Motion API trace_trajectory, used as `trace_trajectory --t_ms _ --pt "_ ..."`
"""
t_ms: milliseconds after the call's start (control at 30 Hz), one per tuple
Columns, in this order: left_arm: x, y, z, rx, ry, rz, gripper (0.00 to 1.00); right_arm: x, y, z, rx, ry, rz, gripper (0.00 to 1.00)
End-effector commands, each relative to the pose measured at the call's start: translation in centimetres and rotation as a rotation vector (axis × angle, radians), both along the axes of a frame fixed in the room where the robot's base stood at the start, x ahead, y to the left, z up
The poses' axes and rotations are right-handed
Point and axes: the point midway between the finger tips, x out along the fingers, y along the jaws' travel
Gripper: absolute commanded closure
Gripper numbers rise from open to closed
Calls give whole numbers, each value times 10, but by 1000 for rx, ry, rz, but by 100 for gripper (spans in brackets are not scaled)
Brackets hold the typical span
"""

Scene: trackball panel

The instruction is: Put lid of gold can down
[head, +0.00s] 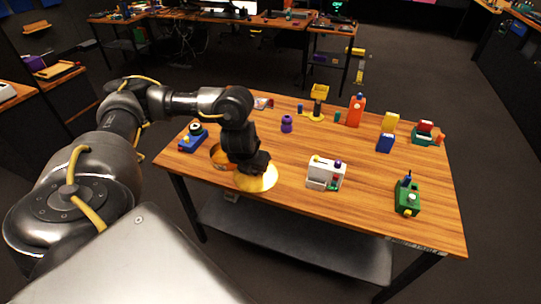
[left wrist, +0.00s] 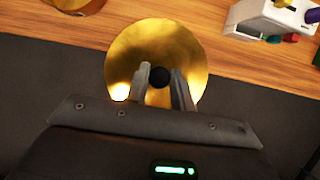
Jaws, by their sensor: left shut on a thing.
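The lid of the gold can (head: 262,184) is a round, shiny gold disc with a dark knob. My left gripper (head: 257,168) is shut on the lid's knob. In the left wrist view the lid (left wrist: 155,45) lies below my left gripper (left wrist: 160,80), with a finger on each side of the knob. The lid overlaps the table's front edge in both views; I cannot tell whether it touches the table. The gold can (head: 216,157) stands left of the lid, partly hidden behind my arm. Its edge shows at the top left of the left wrist view (left wrist: 75,4). My right gripper is out of view.
A white box with coloured knobs (head: 325,173) stands right of the lid. A blue-based device (head: 190,143) is at the table's left end.

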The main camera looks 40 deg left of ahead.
Motion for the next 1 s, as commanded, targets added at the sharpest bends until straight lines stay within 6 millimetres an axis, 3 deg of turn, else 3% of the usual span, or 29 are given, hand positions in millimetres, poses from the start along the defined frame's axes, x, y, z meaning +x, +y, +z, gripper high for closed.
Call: trace_trajectory --t_ms 167,467,600,767,1000 --pt "15 5 -13 -1 1 4 98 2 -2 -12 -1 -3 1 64" --pt "86 31 -49 -6 3 9 98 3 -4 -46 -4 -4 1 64" --pt "107 38 -78 -6 3 7 98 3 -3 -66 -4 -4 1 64" --pt "122 44 -92 -3 1 3 98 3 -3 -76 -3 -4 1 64" --pt "127 46 -95 -1 0 1 98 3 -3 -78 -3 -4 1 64"
